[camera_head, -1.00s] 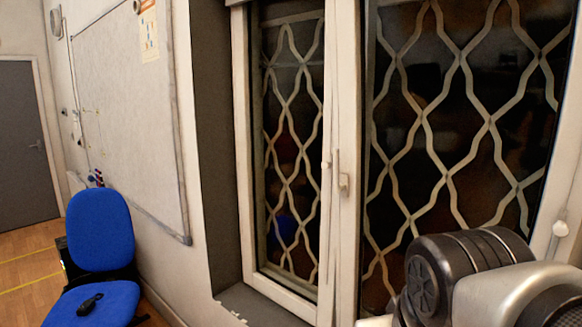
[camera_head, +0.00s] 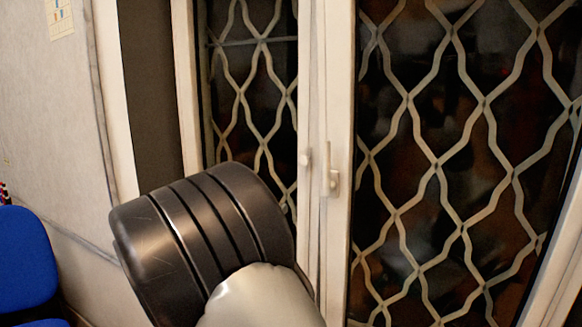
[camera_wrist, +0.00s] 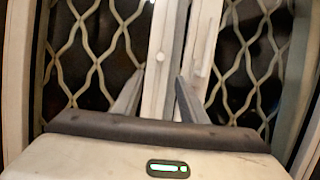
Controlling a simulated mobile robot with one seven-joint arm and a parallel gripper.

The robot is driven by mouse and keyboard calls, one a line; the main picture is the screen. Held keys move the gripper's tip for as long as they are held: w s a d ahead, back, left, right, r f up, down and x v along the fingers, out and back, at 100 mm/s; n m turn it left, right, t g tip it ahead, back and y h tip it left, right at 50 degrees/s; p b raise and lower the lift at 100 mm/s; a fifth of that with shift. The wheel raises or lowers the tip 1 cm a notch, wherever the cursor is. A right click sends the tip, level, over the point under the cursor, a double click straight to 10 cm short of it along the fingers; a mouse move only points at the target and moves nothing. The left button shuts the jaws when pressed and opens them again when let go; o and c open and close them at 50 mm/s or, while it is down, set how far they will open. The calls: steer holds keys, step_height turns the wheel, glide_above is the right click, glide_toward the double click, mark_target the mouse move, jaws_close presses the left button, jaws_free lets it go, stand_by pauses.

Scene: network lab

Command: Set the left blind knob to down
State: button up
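A small pale knob (camera_head: 305,158) sits on the left window's frame, left of the longer window handle (camera_head: 331,179). The frames do not label it as the left blind knob, and its setting is too small to read. In the wrist view the knob (camera_wrist: 160,57) shows just beyond my gripper (camera_wrist: 157,88). My gripper is open and empty, its two fingers apart and pointing toward the white frame. The knob lies roughly between the fingers in the picture, apart from them. In the head view my dark arm link hides the lower frame and the gripper.
Two dark windows with wavy pale bars, left (camera_head: 250,95) and right (camera_head: 450,150), flank the white centre frame. A whiteboard (camera_head: 50,120) hangs on the left wall. A blue chair (camera_head: 25,262) stands at the lower left.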

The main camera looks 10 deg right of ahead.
mark_target(303, 162)
steer(key=p+x, duration=0.2)
steer(key=x, duration=1.5)
steer(key=shift+d+r, duration=0.1)
steer(key=shift+d, duration=0.05)
jaws_close()
